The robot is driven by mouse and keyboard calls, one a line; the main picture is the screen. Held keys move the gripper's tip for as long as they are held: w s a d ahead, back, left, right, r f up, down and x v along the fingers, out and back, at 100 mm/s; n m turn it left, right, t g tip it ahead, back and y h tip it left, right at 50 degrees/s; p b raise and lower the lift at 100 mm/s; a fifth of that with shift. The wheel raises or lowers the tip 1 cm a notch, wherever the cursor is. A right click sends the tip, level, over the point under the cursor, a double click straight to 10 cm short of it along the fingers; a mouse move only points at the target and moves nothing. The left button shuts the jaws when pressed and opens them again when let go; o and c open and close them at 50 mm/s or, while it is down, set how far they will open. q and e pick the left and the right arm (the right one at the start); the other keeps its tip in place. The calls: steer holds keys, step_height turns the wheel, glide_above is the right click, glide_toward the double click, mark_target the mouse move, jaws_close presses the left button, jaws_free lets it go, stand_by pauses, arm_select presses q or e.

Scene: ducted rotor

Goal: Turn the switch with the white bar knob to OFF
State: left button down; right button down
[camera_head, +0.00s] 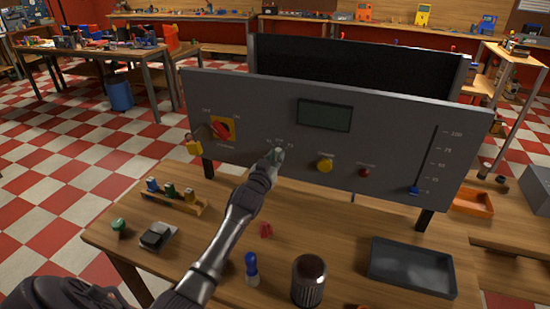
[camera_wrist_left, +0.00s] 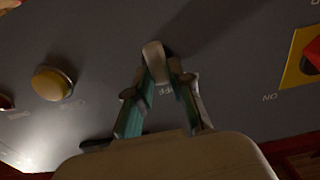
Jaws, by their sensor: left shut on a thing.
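The white bar knob (camera_wrist_left: 154,50) shows between my left fingertips in the left wrist view, close against the grey panel. My left gripper (camera_wrist_left: 161,70) is shut on it. An OFF mark is partly visible between the fingers in that view. In the head view my left arm reaches up from the bottom to the grey panel (camera_head: 400,115), with the left gripper (camera_head: 276,152) at the switch below the display. The gripper covers most of the knob there, so its exact angle is hard to tell. My right gripper is not in view.
The panel also carries a red rotary switch on a yellow plate (camera_head: 222,129), a yellow button (camera_head: 325,165), a red button (camera_head: 364,172) and a blue slider (camera_head: 414,190). On the bench are a dark tray (camera_head: 411,283), a dark ribbed cylinder (camera_head: 308,281) and small parts.

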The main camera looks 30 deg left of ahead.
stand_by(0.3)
arm_select(q)
steer(key=c, duration=1)
jaws_free()
steer(key=shift+c, duration=0.2)
steer(key=shift+s, duration=0.1)
steer(key=v, duration=1.1)
steer(key=shift+s, duration=0.4)
steer(key=shift+f, duration=0.1)
